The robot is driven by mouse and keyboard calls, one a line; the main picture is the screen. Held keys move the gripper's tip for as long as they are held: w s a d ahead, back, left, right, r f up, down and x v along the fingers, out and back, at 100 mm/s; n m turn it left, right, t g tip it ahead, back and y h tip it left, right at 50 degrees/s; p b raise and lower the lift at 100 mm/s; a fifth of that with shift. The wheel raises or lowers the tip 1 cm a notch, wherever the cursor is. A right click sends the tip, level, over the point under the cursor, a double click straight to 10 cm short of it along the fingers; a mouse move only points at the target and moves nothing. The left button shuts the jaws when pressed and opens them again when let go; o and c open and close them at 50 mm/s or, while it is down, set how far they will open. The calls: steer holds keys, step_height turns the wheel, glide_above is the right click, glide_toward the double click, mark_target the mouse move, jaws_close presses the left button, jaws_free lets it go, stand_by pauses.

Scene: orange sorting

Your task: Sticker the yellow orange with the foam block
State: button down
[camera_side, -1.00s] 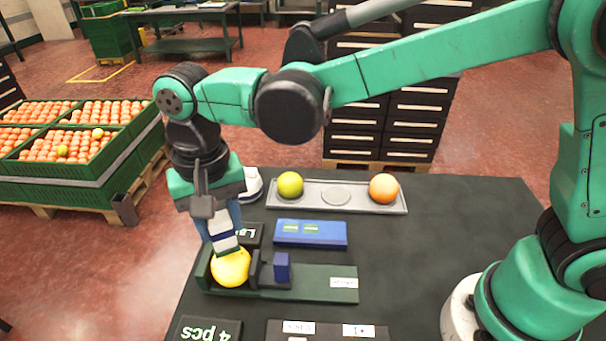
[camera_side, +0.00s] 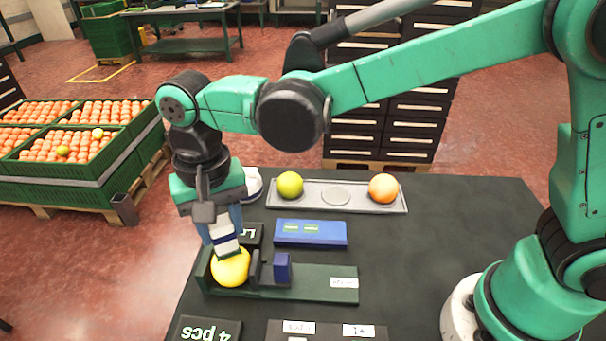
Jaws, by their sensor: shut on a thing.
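The yellow orange (camera_side: 230,270) sits in the holder at the left end of the dark green fixture (camera_side: 318,284) on the table. Any sticker under the block is hidden.
A grey tray (camera_side: 335,206) at the back holds a yellow-green orange (camera_side: 290,185) and an orange one (camera_side: 383,188). A blue pad (camera_side: 310,233) with green strips lies behind the fixture. A blue block (camera_side: 282,267) stands on the fixture. Labelled dark plates lie in front.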

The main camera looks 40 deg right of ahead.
steer(key=shift+f, duration=0.55)
stand_by(1.0)
steer(key=shift+r, duration=3.55)
